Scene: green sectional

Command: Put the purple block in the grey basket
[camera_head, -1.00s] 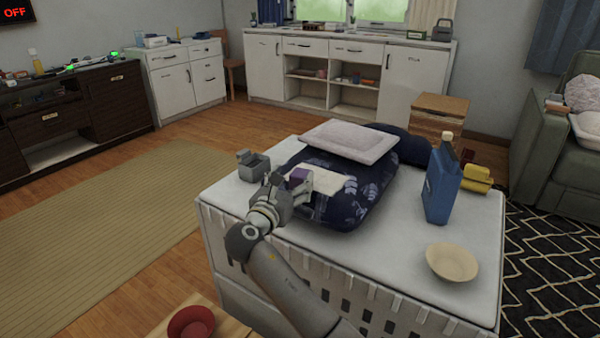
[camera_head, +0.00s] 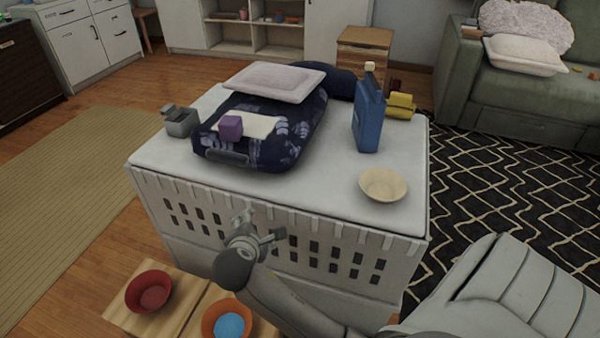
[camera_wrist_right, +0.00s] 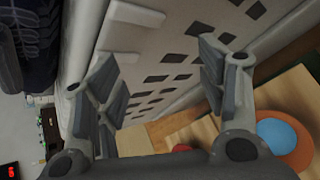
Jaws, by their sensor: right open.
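The purple block (camera_head: 231,127) rests on a cream cloth on top of a dark blue patterned bag, near the bag's front end. A small grey open container (camera_head: 183,124), which looks like the grey basket, stands just left of the bag on the white top. My right gripper (camera_head: 260,225) is open and empty, in front of the white unit's slotted side and below its top, well apart from the block. In the right wrist view its spread fingers (camera_wrist_right: 157,70) have nothing between them. The block and grey container do not show there. My left gripper is not in view.
The white unit (camera_head: 320,176) also holds a pale cushion on the bag, a blue bottle (camera_head: 368,118), a yellow item (camera_head: 400,106) and a cream bowl (camera_head: 383,186). Red (camera_head: 149,292) and orange (camera_head: 222,318) bowls stand on wood below. The white top's front middle is clear.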

